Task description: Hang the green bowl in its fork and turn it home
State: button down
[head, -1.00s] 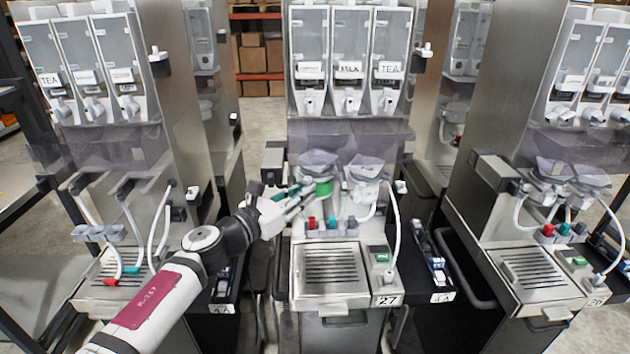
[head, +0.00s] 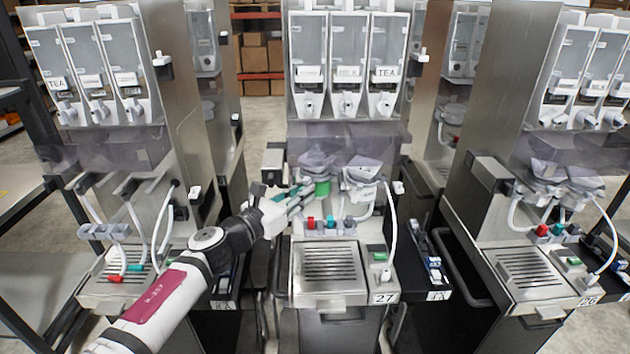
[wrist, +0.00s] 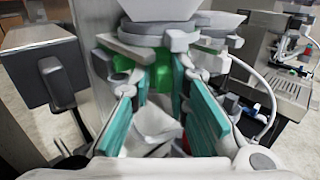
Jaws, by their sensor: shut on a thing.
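The green bowl (head: 322,187) is at the left side of the middle dispenser, below its clear funnel-shaped hopper. My gripper (head: 304,193) reaches it from the left and is shut on it. In the wrist view the green bowl (wrist: 160,74) shows between the teal finger pads, under a grey collar (wrist: 160,35). The fork is mostly hidden, so I cannot tell whether the bowl sits in it or how far it is turned.
Red, teal and grey nozzles (head: 330,223) stand just below the bowl, above the drip tray (head: 330,262). A white hose (head: 392,235) hangs at the right. A grey box (wrist: 57,65) juts out left of my gripper in the wrist view.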

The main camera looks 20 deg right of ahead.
jog(key=shift+w+d+n+t+y+p, duration=0.1)
jog(key=shift+d+n+t+y+p, duration=0.3)
jog(key=shift+t+p, duration=0.6)
dwell(0.3)
jog(key=c, duration=1.5)
grip_release()
jog(key=shift+o, duration=0.2)
jog(key=shift+a+f, duration=0.1)
jog(key=p+v, duration=0.3)
jog(key=v, duration=0.5)
jog(key=shift+a, duration=0.1)
